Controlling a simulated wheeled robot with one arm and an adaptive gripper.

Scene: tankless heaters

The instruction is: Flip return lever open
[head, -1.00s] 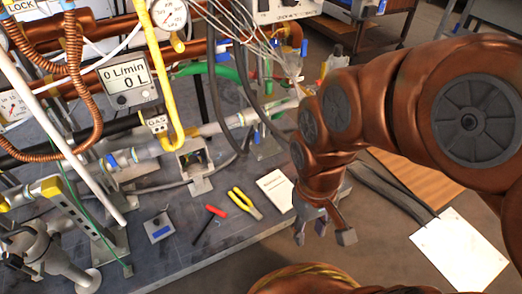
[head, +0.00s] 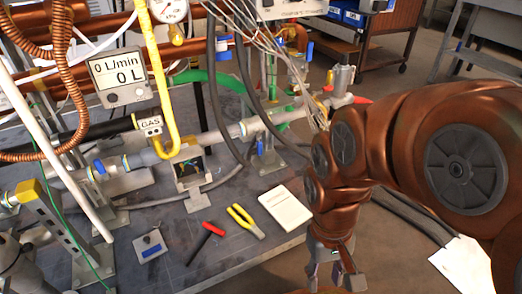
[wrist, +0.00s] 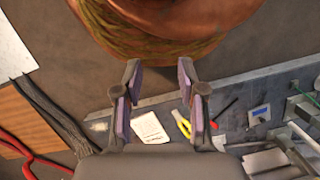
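Several small blue lever handles sit on the pipework: one on the grey pipe at left (head: 99,166), one at the right-centre (head: 260,147). I cannot tell which is the return lever. My gripper (head: 334,272) hangs past the bench's front-right edge, apart from all the levers. In the wrist view my gripper (wrist: 160,98) has its two purple-padded fingers spread with nothing between them. No lever can be made out clearly in the wrist view.
A yellow gas pipe (head: 158,90), a flow meter (head: 119,78) and hanging cables crowd the space above.

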